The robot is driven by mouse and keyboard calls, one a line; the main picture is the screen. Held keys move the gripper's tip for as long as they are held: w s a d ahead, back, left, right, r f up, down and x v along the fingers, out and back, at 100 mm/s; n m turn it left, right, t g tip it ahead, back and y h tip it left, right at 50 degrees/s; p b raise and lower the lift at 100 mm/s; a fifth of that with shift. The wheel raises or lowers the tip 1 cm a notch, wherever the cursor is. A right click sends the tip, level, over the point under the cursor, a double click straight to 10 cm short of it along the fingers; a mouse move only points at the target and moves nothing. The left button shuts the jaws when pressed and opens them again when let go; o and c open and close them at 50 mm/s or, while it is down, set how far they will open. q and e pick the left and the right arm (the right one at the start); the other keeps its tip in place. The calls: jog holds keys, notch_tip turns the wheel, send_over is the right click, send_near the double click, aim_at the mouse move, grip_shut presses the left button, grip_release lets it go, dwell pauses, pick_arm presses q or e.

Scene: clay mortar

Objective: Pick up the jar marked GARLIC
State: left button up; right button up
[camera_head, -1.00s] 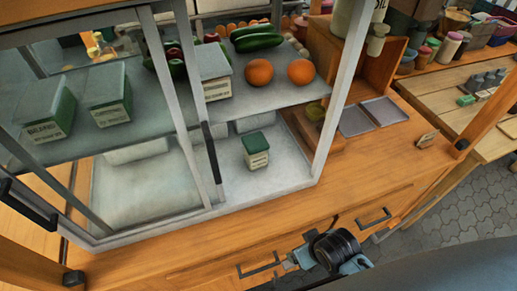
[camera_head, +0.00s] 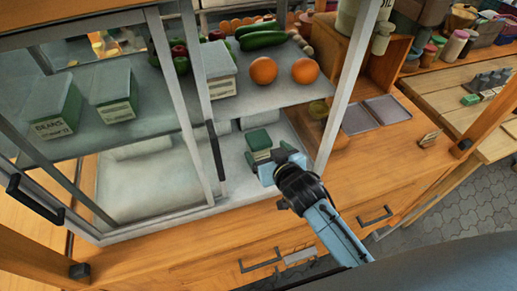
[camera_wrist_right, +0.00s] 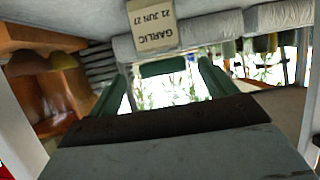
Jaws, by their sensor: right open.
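The GARLIC jar (camera_head: 258,140) has a dark green lid and a cream label and stands upright on the lower white shelf of the display case. Its label, upside down, shows at the top of the right wrist view (camera_wrist_right: 152,25). My right gripper (camera_head: 277,163) is open, at the near right side of the jar, its fingers partly covering the jar's lower front. Whether a finger touches the jar I cannot tell. The jar is not gripped. My left gripper is not in view.
The case's glass front with its grey post (camera_head: 216,150) stands left of the jar. Shallow grey trays (camera_head: 388,108) lie on the wooden counter at right.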

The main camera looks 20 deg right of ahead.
aim_at(258, 143)
jog(key=shift+x, duration=3.4)
jog(key=shift+s+a+f, duration=0.1)
jog(key=shift+s+f, duration=0.05)
jog(key=shift+f, duration=0.05)
jog(key=shift+r, duration=0.1)
jog(key=c, duration=1.2)
